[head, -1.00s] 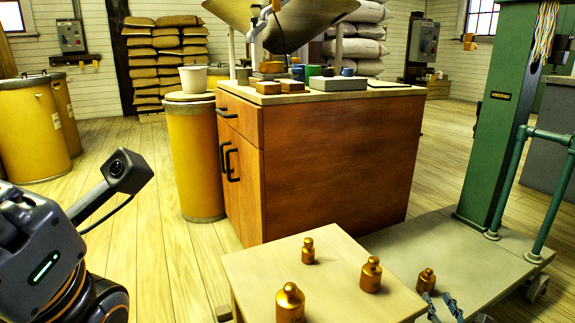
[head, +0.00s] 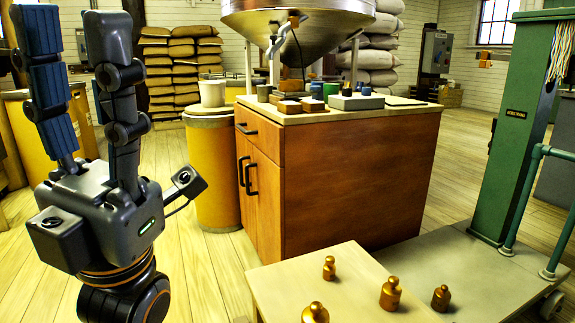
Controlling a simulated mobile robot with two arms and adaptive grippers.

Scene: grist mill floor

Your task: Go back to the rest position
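My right gripper is not in view now. Several brass weights are near the bottom: one at the back (head: 329,268) and one at the right (head: 390,293) stand on a low pale table (head: 285,283). One at the front (head: 315,313) is cut by the frame edge. Another weight (head: 441,298) stands at or beyond the table's right edge.
A wooden cabinet (head: 350,190) with blocks and small cylinders on top stands under a metal hopper (head: 300,20). A yellow drum (head: 212,175) with a white bucket (head: 212,93) is beside it. A green scale post (head: 515,130) rises at right. Floor between is clear.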

